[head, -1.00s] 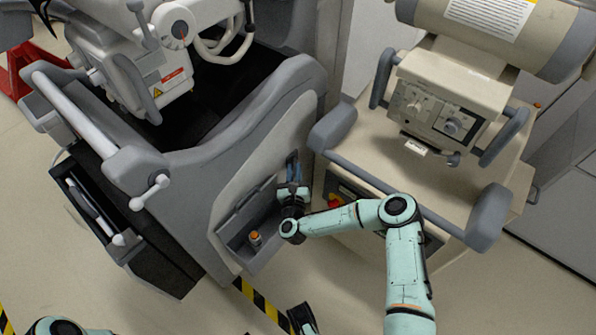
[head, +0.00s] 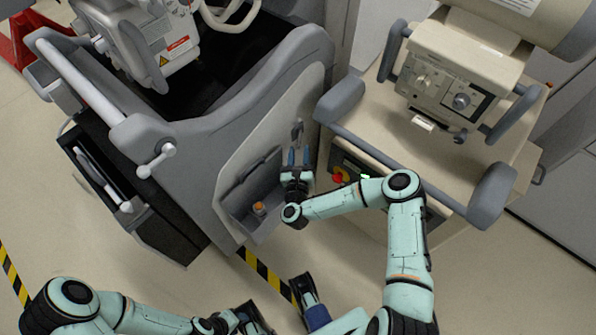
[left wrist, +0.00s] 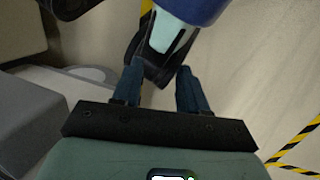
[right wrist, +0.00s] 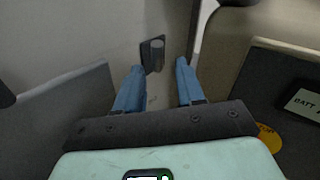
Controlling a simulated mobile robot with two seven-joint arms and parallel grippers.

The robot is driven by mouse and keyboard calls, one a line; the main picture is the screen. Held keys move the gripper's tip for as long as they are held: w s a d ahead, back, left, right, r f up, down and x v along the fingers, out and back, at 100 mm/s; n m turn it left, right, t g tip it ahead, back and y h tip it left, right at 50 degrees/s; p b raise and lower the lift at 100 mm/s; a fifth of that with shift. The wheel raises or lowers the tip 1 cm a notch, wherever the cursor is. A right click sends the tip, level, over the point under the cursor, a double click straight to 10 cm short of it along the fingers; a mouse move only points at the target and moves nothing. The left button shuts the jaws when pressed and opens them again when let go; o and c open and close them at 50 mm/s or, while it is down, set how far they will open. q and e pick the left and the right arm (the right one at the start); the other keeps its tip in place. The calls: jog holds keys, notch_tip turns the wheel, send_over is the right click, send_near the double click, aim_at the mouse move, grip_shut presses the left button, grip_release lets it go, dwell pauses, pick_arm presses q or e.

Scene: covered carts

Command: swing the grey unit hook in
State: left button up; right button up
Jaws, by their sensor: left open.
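The grey unit (head: 235,130) stands left of centre in the head view. Its small hook (head: 297,131) is on the light side panel, above the open bin; it shows in the right wrist view as a dark bracket with a short grey peg (right wrist: 153,55). My right gripper (head: 298,156) is just below the hook, fingers apart and empty; in the right wrist view its fingertips (right wrist: 160,66) point toward the hook, with the hook nearer the left finger. I cannot tell if they touch. My left gripper (left wrist: 157,78) is open and empty, low in the head view, away from the unit.
An open bin (head: 240,205) with an orange-topped knob (head: 259,208) is below the hook. A beige cart (head: 365,120) with a red knob (head: 340,176) stands close on the right. Yellow-black floor tape (head: 262,272) runs in front. The gap between the carts is narrow.

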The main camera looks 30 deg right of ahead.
pick_arm(q)
jog(key=shift+s+d+r+p, duration=0.15)
jog(key=shift+s+r+p, duration=0.35)
jog(key=shift+r, duration=0.1)
pick_arm(e)
jog(key=v, duration=0.9)
jog(key=shift+s, duration=0.15)
jog(key=shift+a, duration=0.1)
